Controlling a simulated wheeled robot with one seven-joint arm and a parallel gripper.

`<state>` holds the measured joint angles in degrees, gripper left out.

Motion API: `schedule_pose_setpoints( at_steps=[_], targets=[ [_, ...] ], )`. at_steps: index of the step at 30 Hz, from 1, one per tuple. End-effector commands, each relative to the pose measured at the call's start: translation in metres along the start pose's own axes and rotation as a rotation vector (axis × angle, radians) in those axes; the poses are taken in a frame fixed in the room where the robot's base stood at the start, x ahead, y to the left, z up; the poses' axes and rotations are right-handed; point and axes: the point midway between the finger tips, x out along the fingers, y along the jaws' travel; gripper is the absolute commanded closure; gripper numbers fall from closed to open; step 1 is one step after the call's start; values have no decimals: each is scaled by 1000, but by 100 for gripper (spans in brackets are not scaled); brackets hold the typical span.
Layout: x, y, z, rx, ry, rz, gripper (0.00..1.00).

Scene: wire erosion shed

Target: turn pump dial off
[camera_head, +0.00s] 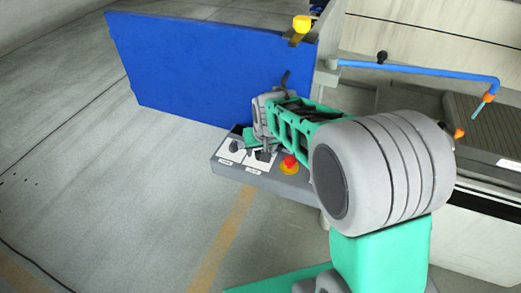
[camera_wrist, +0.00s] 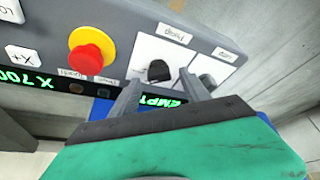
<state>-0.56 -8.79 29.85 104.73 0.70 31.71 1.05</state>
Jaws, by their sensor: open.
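The black pump dial (camera_wrist: 158,70) sits on a white plate on the grey control panel, beside a label that seems to read "Pump" (camera_wrist: 174,33). My gripper (camera_wrist: 159,78) is open, with one finger on each side of this dial in the wrist view. I cannot tell whether the fingers touch it. In the head view my gripper (camera_head: 250,143) is over the panel (camera_head: 225,171), and the pump dial (camera_head: 263,155) is partly hidden by it.
A red stop button on a yellow base (camera_wrist: 90,50) is close beside the pump dial. A blue panel (camera_head: 200,65) stands behind; a blue hose (camera_head: 420,70) runs right.

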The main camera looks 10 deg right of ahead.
Motion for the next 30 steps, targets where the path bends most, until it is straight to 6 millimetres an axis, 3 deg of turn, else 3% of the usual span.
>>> schedule_pose_setpoints(
  at_steps=[10,30],
  targets=[
    [10,0,0,0,0,0,45],
    [9,0,0,0,0,0,100]
  ],
)
